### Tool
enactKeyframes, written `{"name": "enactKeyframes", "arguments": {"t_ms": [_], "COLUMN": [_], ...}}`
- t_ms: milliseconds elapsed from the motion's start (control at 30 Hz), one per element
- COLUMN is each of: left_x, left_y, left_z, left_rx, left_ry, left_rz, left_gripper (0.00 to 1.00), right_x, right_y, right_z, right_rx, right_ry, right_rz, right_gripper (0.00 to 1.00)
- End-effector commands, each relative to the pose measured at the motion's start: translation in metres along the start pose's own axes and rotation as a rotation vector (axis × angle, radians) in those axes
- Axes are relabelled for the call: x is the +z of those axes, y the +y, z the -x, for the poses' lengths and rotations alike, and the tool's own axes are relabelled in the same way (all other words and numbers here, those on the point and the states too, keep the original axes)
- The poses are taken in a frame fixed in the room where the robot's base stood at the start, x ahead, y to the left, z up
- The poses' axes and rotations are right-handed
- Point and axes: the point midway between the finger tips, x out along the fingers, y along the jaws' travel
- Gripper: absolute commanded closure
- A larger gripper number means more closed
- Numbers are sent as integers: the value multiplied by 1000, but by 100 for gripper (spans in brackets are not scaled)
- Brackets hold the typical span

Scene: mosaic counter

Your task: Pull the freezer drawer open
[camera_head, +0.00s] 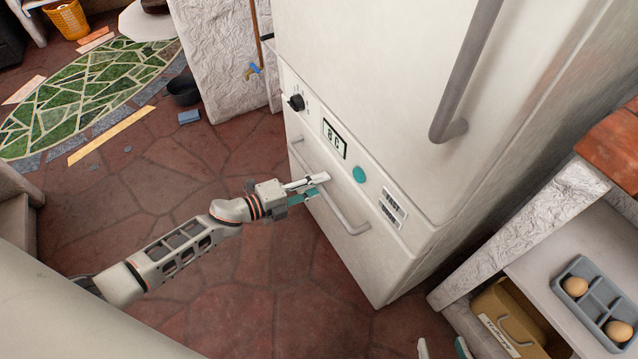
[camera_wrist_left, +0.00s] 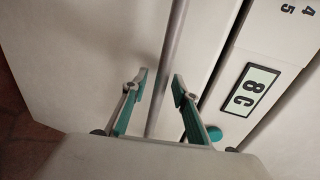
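The freezer drawer (camera_head: 365,255) is the lower front of a tall white fridge and looks shut, flush with the panel above. A grey bar handle (camera_head: 346,222) runs across its upper part and also shows in the left wrist view (camera_wrist_left: 171,60).
A control panel with a display (camera_head: 334,138), a black knob (camera_head: 296,102) and a teal button (camera_head: 360,174) lies above the handle. An upper door handle (camera_head: 465,75) is higher up. Shelves with an egg tray (camera_head: 592,300) stand at right. The stone floor (camera_head: 270,290) before the drawer is clear apart from my arm.

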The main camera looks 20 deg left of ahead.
Motion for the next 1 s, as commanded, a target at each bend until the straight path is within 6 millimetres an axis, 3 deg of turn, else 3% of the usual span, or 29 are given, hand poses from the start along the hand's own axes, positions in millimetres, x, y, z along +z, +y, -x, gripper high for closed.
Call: {"name": "enactKeyframes", "arguments": {"t_ms": [267, 300, 400, 767, 1000], "left_x": [0, 0, 0, 0, 0], "left_y": [0, 0, 0, 1, 8], "left_z": [-3, -3, -3, 3, 33], "left_rx": [0, 0, 0, 1, 4], "left_ry": [0, 0, 0, 0, -1], "left_rz": [-1, -1, 0, 1, 0], "left_gripper": [72, 74, 100, 100, 100], "right_x": [-7, -6, -4, 2, 1], "right_y": [0, 0, 0, 1, 3], "right_z": [0, 0, 0, 1, 1], "right_rx": [3, 3, 3, 5, 6], "right_ry": [14, 12, 7, -3, -3], "right_rz": [-8, -8, -8, -6, 4], "right_gripper": [60, 60, 60, 60, 60]}}
